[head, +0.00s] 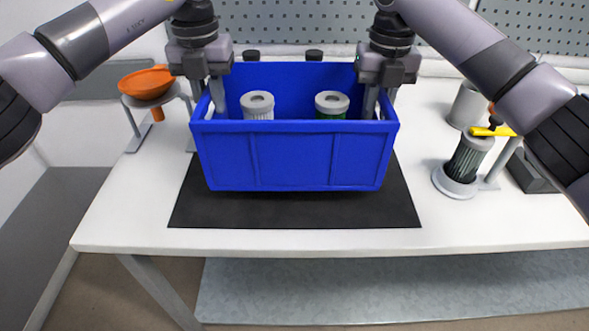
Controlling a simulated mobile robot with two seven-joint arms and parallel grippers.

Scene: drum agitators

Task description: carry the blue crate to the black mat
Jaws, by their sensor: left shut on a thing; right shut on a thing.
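The blue crate (292,157) is over the black mat (295,212) in the head view. A dark shadow lies under its front edge; I cannot tell whether its base touches the mat. Two grey-capped cylinders stand inside it, a whitish one (257,106) and a dark green one (332,104). My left gripper (217,97) is shut on the crate's left end wall. My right gripper (371,99) is shut on its right end wall. The crate looks level. Its floor is hidden.
An orange funnel (147,83) sits in a stand at the left. At the right, a dark ribbed cylinder (468,157) stands in a grey holder with a yellow piece (492,131) at its top. The white table (130,215) is bare in front of the mat.

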